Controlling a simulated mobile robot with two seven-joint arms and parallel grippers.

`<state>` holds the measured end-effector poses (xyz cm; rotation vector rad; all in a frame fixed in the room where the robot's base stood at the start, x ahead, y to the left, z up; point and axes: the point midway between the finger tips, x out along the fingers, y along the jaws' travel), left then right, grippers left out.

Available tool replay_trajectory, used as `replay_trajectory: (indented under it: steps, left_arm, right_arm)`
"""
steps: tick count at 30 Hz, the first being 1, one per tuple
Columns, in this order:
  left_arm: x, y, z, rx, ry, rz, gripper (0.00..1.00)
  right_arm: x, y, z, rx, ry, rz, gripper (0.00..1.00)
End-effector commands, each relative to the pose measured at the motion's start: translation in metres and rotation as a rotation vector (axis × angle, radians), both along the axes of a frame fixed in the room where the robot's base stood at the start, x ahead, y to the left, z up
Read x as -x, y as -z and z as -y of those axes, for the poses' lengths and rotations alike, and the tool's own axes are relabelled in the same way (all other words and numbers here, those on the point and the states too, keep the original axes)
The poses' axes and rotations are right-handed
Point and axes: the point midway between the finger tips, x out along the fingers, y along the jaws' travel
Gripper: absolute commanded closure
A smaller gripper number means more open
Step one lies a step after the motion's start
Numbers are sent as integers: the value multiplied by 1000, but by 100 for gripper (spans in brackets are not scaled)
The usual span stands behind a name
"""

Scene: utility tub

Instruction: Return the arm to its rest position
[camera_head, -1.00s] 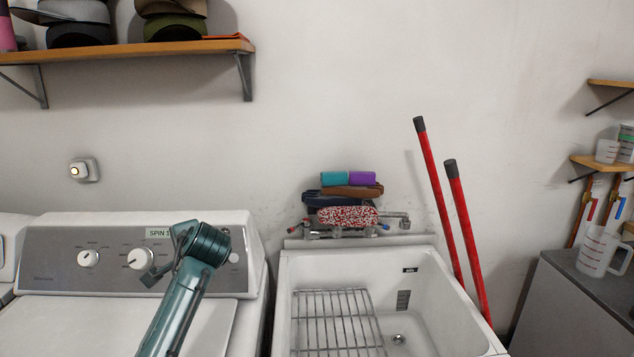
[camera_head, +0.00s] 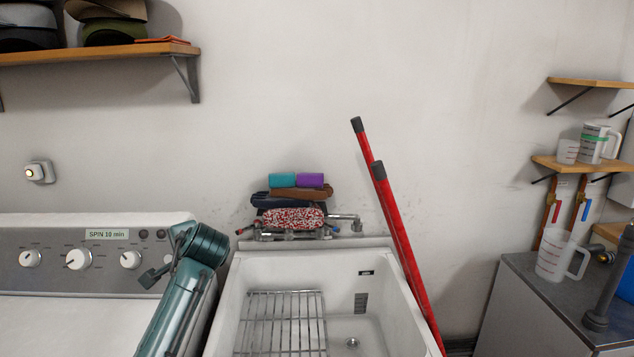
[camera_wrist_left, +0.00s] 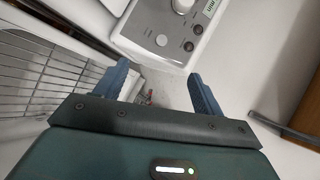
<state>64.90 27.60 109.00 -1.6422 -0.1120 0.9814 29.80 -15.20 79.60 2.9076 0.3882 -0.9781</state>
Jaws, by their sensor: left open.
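My left arm (camera_head: 185,290) rises from the bottom of the head view, in front of the gap between the washing machine and the utility tub. I cannot make out its fingertips clearly there. In the left wrist view my left gripper (camera_wrist_left: 158,86) has its two blue fingers apart, with nothing between them. The washer's control panel shows beyond it at the top, and the tub's wire rack at the left. My right gripper is not in view.
The washing machine (camera_head: 90,268) is at the left and the white utility tub (camera_head: 385,290) at centre, holding a wire rack (camera_head: 282,322). Two red poles (camera_head: 400,240) lean beside the tub. A measuring jug (camera_head: 556,258) stands on the right cabinet. A wall shelf (camera_head: 100,50) is upper left.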

Motion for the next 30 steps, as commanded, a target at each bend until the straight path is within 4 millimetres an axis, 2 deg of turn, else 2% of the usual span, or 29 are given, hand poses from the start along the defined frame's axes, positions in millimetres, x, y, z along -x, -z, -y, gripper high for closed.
replay_trajectory:
  steps: [8, 11, 14, 18, 21, 25, 27, 30]
  left_arm:
    - [29, 98, 23, 156, 79, 33, 31]
    - [49, 138, 34, 244, 105, 51, 31]
    - [79, 181, 49, 359, 128, 69, 31]
    - [140, 239, 72, 569, 134, 100, 31]
    - [190, 269, 89, 736, 115, 122, 31]
    - [256, 292, 106, 948, 59, 152, 31]
    - [287, 296, 113, 1049, 22, 168, 31]
    - [321, 297, 119, 1162, -28, 189, 31]
  right_arm:
    - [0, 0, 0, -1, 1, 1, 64]
    - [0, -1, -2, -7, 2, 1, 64]
    - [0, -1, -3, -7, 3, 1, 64]
    - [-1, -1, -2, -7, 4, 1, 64]
    - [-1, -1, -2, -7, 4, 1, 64]
    - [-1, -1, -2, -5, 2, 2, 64]
    - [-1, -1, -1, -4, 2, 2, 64]
    - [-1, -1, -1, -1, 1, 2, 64]
